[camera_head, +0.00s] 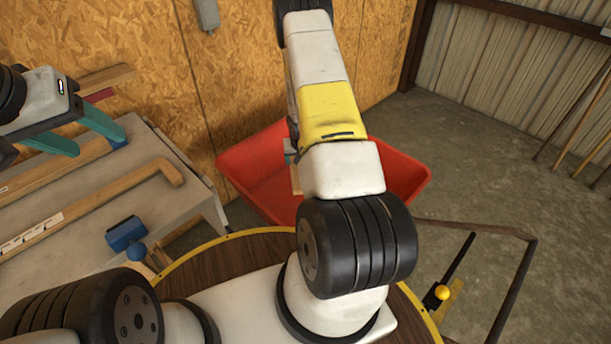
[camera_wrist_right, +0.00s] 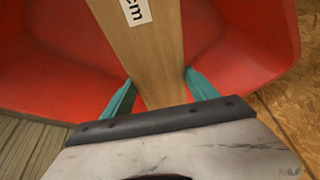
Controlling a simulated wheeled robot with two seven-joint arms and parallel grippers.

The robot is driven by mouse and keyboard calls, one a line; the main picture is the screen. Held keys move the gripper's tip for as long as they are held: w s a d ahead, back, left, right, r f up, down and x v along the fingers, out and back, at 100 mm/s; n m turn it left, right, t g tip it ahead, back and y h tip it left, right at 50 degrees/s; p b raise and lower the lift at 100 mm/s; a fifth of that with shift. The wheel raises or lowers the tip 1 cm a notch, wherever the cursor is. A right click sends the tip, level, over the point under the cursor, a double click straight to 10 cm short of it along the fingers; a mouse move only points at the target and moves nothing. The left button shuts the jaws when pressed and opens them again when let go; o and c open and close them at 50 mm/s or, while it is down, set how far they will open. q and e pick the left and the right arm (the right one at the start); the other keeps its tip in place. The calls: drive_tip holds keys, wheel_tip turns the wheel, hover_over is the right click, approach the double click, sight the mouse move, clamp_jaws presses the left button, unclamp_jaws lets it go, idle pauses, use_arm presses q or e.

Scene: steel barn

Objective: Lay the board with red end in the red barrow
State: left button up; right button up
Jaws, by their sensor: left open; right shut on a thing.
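The red barrow (camera_head: 250,165) stands on the floor beyond my right arm, which hides its middle. In the right wrist view the barrow's red inside (camera_wrist_right: 50,85) lies below my right gripper (camera_wrist_right: 157,78). That gripper is shut on a wooden board (camera_wrist_right: 150,55) with a white label ending in "cm"; neither end of the board shows clearly. A small piece of pale wood shows at the arm's edge in the head view (camera_head: 296,180). My left gripper (camera_head: 98,143) is open over the bench boards. A dark red patch (camera_head: 101,96) shows on the bench behind it.
A grey workbench (camera_head: 145,205) at left holds several boards, one with a labelled edge and hooked end (camera_head: 100,205). A blue clamp-like thing (camera_head: 126,235) is at its front.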

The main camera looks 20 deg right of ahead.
drive_tip(key=shift+m+h, duration=0.3)
drive_tip(key=shift+m, duration=0.4)
drive_tip(key=s+d+f, duration=0.1)
drive_tip(key=s+f, duration=0.1)
drive_tip(key=f, duration=0.6)
drive_tip(key=s+d+f, duration=0.2)
drive_tip(key=f, duration=0.6)
drive_tip(key=s+d+f, duration=0.1)
drive_tip(key=s+f, duration=0.1)
drive_tip(key=f, duration=0.6)
drive_tip(key=shift+s+d, duration=0.15)
drive_tip(key=shift+d, duration=0.2)
drive_tip(key=shift+f, duration=2.3)
drive_tip(key=shift+f, duration=0.1)
drive_tip(key=o, duration=1.7)
drive_tip(key=shift+c, duration=0.2)
